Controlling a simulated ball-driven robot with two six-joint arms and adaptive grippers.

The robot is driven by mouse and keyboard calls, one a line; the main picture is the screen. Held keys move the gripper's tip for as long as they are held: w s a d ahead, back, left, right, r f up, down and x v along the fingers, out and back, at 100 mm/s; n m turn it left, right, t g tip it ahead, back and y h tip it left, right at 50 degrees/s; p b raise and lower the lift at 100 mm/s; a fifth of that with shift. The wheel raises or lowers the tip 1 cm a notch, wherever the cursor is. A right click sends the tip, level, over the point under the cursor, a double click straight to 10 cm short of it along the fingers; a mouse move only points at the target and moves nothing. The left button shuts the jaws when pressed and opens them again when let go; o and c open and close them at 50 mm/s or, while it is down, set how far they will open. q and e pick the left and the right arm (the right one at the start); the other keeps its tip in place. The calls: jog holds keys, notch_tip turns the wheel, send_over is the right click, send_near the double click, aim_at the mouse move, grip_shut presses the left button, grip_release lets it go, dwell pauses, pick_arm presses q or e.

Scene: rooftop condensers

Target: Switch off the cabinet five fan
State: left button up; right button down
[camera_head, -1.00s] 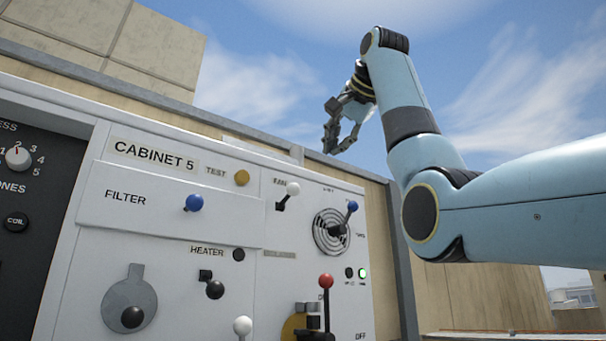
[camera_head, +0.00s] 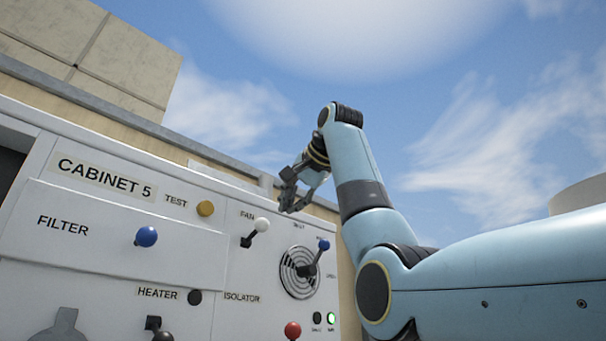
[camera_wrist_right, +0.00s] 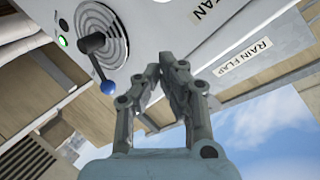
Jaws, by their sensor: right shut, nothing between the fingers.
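The white front of cabinet 5 (camera_head: 190,226) fills the left of the head view. The FAN label (camera_head: 247,215) sits above a small black lever with a white knob (camera_head: 262,225). To its right is a round slotted dial (camera_head: 300,272) whose lever ends in a blue knob (camera_head: 323,245), pointing up and right. My right gripper (camera_head: 288,207) is shut and empty, near the panel's top edge. In the right wrist view its fingertips (camera_wrist_right: 161,68) are together beside the blue-knobbed lever (camera_wrist_right: 107,87), apart from it. My left gripper is not in view.
A green lamp (camera_head: 331,319) is lit below the dial. TEST (camera_head: 205,208), FILTER (camera_head: 146,236) and HEATER controls are to the left, and a red knob (camera_head: 292,330) is low. A RAIN FLAP label (camera_wrist_right: 243,58) shows in the wrist view. Open sky lies above.

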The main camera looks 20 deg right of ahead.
aim_at(255, 233)
jog(key=p+x, duration=0.1)
jog(key=x, duration=0.2)
jog(key=shift+w, duration=0.3)
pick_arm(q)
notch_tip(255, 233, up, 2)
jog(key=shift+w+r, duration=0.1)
pick_arm(e)
jog(key=s+a+f, duration=0.2)
jog(key=s, duration=0.1)
jog(key=shift+a, duration=0.3)
